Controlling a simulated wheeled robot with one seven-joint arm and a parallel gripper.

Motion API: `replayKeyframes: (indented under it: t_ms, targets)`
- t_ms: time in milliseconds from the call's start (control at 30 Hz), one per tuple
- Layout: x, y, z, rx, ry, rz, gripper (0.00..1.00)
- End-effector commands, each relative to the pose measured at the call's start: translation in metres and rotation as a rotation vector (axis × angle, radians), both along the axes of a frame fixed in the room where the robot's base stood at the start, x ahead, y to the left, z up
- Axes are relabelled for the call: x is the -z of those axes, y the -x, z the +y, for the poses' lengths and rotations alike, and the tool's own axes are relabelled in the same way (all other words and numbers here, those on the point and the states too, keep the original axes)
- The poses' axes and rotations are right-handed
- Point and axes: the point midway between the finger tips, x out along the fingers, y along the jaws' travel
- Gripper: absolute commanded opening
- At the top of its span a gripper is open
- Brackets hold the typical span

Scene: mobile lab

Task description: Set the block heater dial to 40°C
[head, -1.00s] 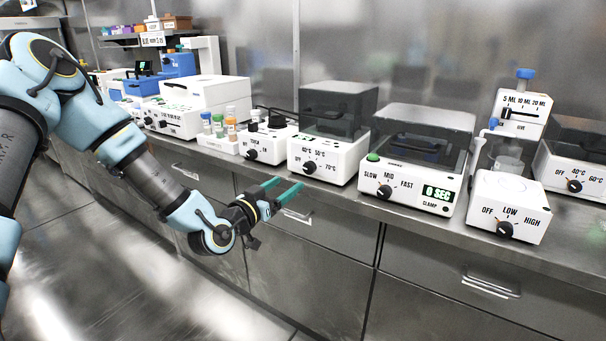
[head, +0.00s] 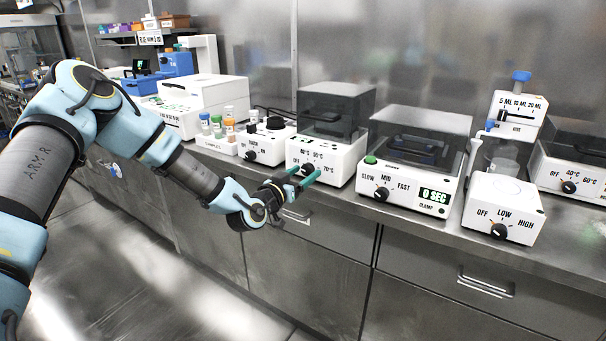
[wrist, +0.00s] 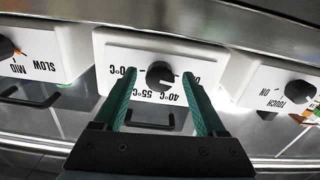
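The block heater (head: 338,158) is a white box with a dark clear lid, on the bench at centre. Its front has a black dial (wrist: 160,75) with temperature labels around it, upside down in the wrist view; 40°C and 55°C are readable. The dial's pointer seems to face the right of the wrist view, towards a partly hidden label, but this is hard to tell. My gripper (head: 302,173) is open in front of this panel. In the wrist view its teal fingers lie on either side of the dial, with gaps visible. In the head view it partly covers the dial.
A speed-dial device (head: 412,165) stands right of the heater and a white device with a TOUCH/ON dial (head: 266,143) stands left. Farther right are an OFF/LOW/HIGH unit (head: 502,212) and another unit marked 40°C and 60°C (head: 573,172). Drawer handles (head: 486,283) stick out below the bench edge.

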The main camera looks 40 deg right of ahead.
Motion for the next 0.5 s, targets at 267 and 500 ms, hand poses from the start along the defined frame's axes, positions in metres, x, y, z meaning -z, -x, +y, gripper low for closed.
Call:
replayKeyframes:
  t_ms: [267,500]
  targets:
    - [-0.0001,-0.0002,0.0004,0.000,0.000,0.000,0.41]
    - [-0.0001,-0.0001,0.0003,0.000,0.000,0.000,0.14]
